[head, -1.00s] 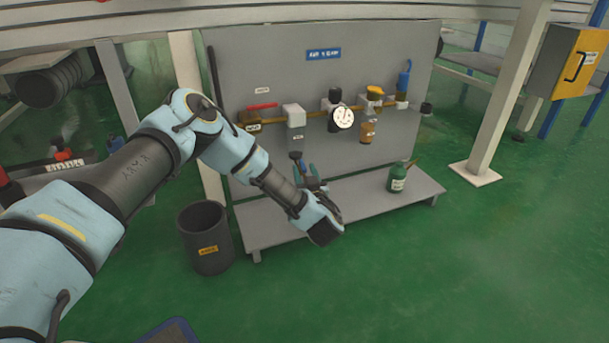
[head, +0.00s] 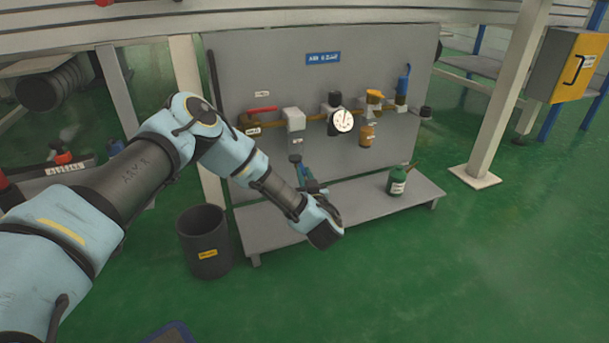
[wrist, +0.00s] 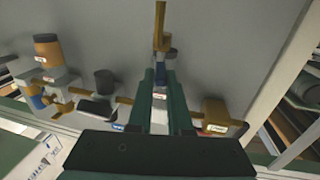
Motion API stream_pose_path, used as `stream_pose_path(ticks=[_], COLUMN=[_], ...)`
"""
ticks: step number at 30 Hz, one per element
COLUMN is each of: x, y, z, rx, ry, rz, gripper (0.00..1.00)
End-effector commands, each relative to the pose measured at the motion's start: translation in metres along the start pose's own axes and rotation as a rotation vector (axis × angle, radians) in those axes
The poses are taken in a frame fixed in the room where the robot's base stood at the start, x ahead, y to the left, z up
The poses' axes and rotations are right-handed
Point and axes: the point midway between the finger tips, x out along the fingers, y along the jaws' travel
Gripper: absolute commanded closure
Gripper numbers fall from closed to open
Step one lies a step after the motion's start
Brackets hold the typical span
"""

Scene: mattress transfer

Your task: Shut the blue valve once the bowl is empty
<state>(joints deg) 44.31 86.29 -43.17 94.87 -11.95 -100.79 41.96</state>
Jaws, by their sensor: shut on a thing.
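My gripper (head: 300,168) reaches up under the white unit (head: 293,119) on the panel. Its two green fingers (wrist: 163,100) are shut on a small dark bluish valve piece (wrist: 167,58) with a brass stem, in line with that unit. I cannot tell how far the valve is turned. In the wrist view, a pale labelled part shows between the fingers. The bowl is mostly hidden there, and I see no liquid level. An amber bowl (head: 367,134) hangs right of the gauge (head: 343,121). A bright blue part (head: 404,80) stands at the pipe's right end.
A red lever (head: 262,109) is at the pipe's left. A green bottle (head: 397,181) stands on the low grey shelf (head: 350,205). A dark bin (head: 204,240) stands at the shelf's left. The green floor at front right is clear.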

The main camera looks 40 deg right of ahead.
Motion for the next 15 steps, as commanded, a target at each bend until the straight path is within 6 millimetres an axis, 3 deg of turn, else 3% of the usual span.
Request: stream_pose_path(ticks=[15], x=[0.0007], y=[-0.0075], z=[-0.0047], rx=[0.003], ry=[0.0], rz=[0.127], gripper=[1.0])
